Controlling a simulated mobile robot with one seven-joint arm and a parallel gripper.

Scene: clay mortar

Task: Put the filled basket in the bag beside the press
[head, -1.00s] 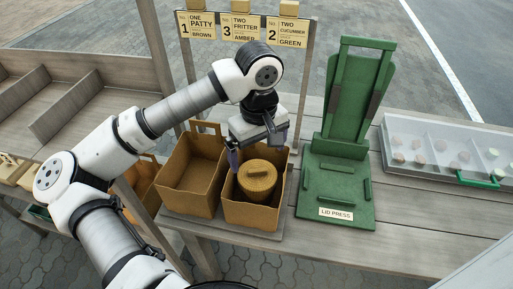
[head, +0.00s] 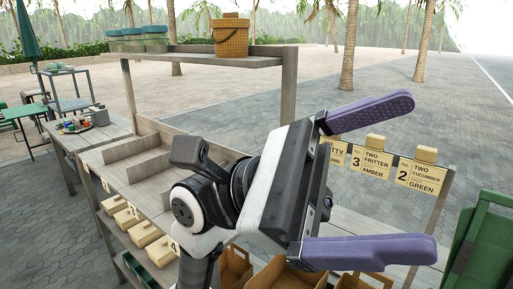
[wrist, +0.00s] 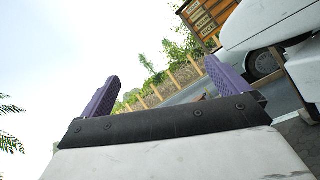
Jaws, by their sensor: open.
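My gripper (head: 421,175) is open and empty, raised close to the head camera with its two purple fingers pointing right. Its fingers also show in the wrist view (wrist: 162,85), with nothing between them. The green press (head: 488,245) is cut off at the right edge. The brown bag beside the press (head: 362,283) shows only its top at the bottom edge, below the lower finger. Its inside and the round woven basket seen in it earlier are out of sight. Another woven basket (head: 231,40) stands on the high shelf.
Other brown bags (head: 235,268) show at the bottom. A sign board (head: 372,160) with order cards stands behind the bags. Grey wooden shelves (head: 150,160) with bins are at left, below the high shelf (head: 180,54).

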